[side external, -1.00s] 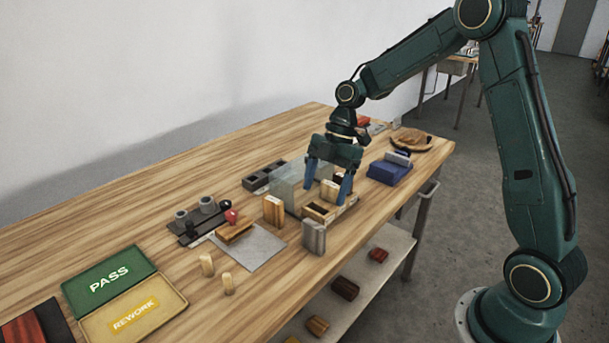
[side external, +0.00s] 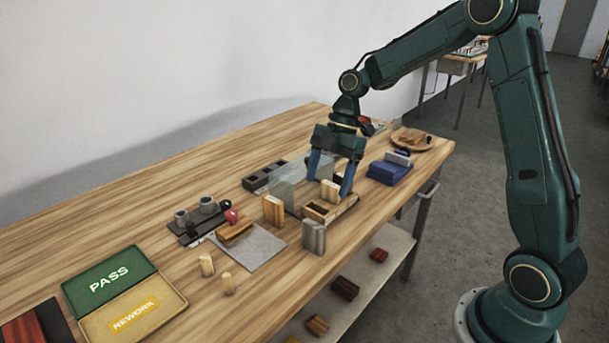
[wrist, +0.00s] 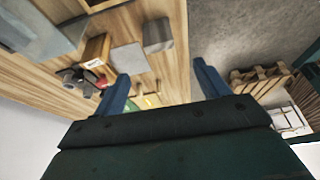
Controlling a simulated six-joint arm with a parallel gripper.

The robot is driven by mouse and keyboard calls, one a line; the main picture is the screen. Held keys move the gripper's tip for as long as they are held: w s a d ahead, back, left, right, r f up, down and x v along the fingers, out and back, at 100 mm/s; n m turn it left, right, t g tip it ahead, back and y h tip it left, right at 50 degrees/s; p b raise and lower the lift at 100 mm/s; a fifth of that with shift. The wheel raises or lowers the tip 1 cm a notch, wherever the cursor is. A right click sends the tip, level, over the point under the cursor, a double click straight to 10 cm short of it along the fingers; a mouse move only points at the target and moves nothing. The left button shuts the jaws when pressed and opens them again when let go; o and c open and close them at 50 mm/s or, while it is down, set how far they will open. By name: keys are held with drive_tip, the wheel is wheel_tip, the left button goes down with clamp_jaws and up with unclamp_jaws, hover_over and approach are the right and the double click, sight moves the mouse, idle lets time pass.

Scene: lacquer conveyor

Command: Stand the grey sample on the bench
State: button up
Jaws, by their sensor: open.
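The grey sample (side external: 313,238) is a streaked grey block standing upright on the wooden bench (side external: 180,230), close to its front edge. It also shows in the wrist view (wrist: 157,36), beyond the fingers and near the bench edge. My gripper (side external: 330,178) is open, with its blue fingers pointing down above the slotted wooden tray (side external: 335,212). It is behind and to the right of the grey sample and apart from it. A pale wooden block (side external: 329,191) stands at the tray, under the fingers. Nothing is seen held in the gripper.
An orange-brown block (side external: 273,210) stands left of the grey sample, near a clear panel. A grey sheet (side external: 250,247), two pale pegs, and green PASS (side external: 110,279) and yellow REWORK (side external: 134,314) trays lie further left. A blue box (side external: 389,173) is at right.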

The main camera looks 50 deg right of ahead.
drive_tip(key=s+a+r+m+t+h, duration=0.2)
drive_tip(key=s+r+m, duration=0.4)
drive_tip(key=s, duration=0.2)
drive_tip(key=s+a+r+m+t+h, duration=0.25)
drive_tip(key=s+r+m, duration=0.35)
drive_tip(key=s, duration=0.3)
drive_tip(key=s+m+t, duration=0.1)
drive_tip(key=s+m, duration=0.4)
drive_tip(key=s, duration=0.2)
drive_tip(key=shift+d+f+m, duration=0.25)
drive_tip(key=shift+d+m, duration=0.05)
drive_tip(key=shift+m, duration=0.1)
